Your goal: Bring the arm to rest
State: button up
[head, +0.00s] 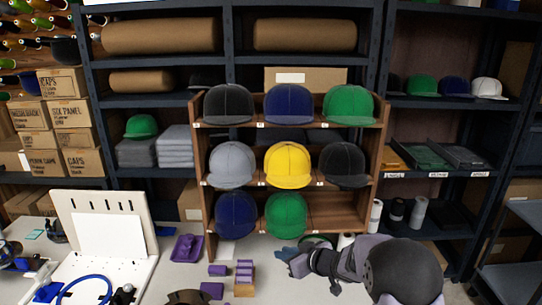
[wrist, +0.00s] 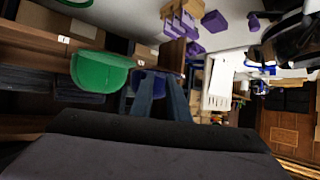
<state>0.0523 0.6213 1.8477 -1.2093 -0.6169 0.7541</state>
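My gripper (head: 288,260) is at the lower middle of the head view, in front of the cap rack's bottom row, with my arm reaching in from the lower right. In the wrist view its two blue-grey fingers (wrist: 160,82) stand apart with a gap between them, and nothing shows held there. A green cap (head: 286,215) sits on the bottom shelf just above the gripper in the head view. A green cap also shows in the wrist view (wrist: 100,72), left of the fingers.
The wooden cap rack (head: 382,130) holds several caps, including a yellow cap (head: 287,165); the bottom right place is empty. Purple blocks (head: 244,268), a purple tray (head: 187,248) and a white pegboard stand (head: 150,225) are on the white table to the left. Rolls (head: 418,212) stand at right.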

jog(key=s+d+m+g+h, duration=0.3)
jog(key=s+d+m+h, duration=0.35)
jog(key=s+d, duration=0.65)
jog(key=s+a+f+g, duration=0.1)
jog(key=s+g, duration=0.2)
jog(key=s, duration=0.9)
jog(key=s+a+f+g, duration=0.1)
jog(key=s+f+g, duration=0.1)
jog(key=s, duration=1)
jog(key=shift+s+a+g, duration=0.15)
jog(key=shift+a+g, duration=0.1)
jog(key=shift+g, duration=0.55)
jog(key=shift+f+m+h, duration=0.1)
jog(key=shift+m+h, duration=0.15)
